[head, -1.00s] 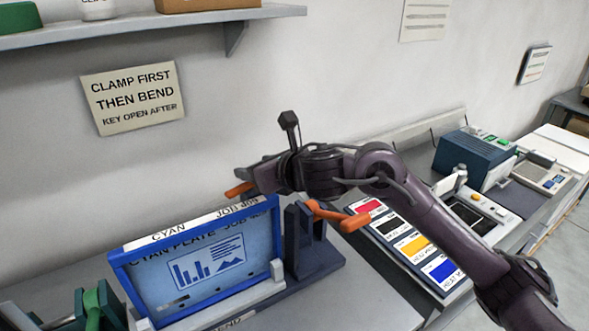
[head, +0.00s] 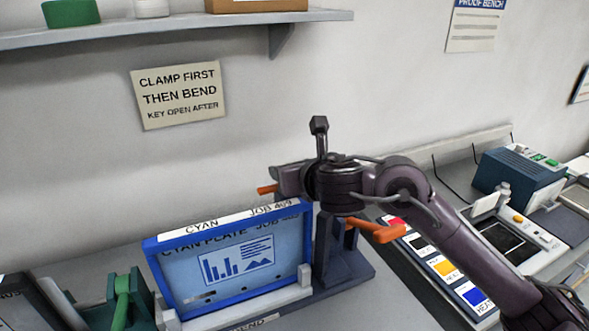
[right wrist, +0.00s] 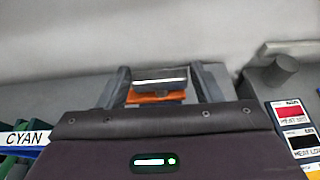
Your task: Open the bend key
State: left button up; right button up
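The blue-framed cyan plate (head: 240,268) stands upright in the bender on the bench in the head view. Behind its right end is the bender's dark post (head: 326,262). An orange lever (head: 378,231), which looks like the bend key, sticks out right of the post. My right gripper (head: 278,182) is above the post, its fingers mostly hidden. A second orange piece (head: 267,189) shows at its left. In the right wrist view an orange bar (right wrist: 150,98) lies between my spread fingers (right wrist: 160,88); no firm grip shows. My left gripper is not in view.
A green and dark device (head: 122,305) stands left of the plate. Colour swatches (head: 444,268) and a console (head: 510,240) lie right of the bender, partly behind my right arm. A shelf (head: 180,32) overhangs the back wall, with a sign (head: 178,95) below it.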

jog(key=o, duration=0.3)
jog(key=p+v, duration=0.1)
jog(key=v, duration=0.6)
jog(key=shift+s+d+r, duration=0.15)
jog(key=shift+s, duration=0.15)
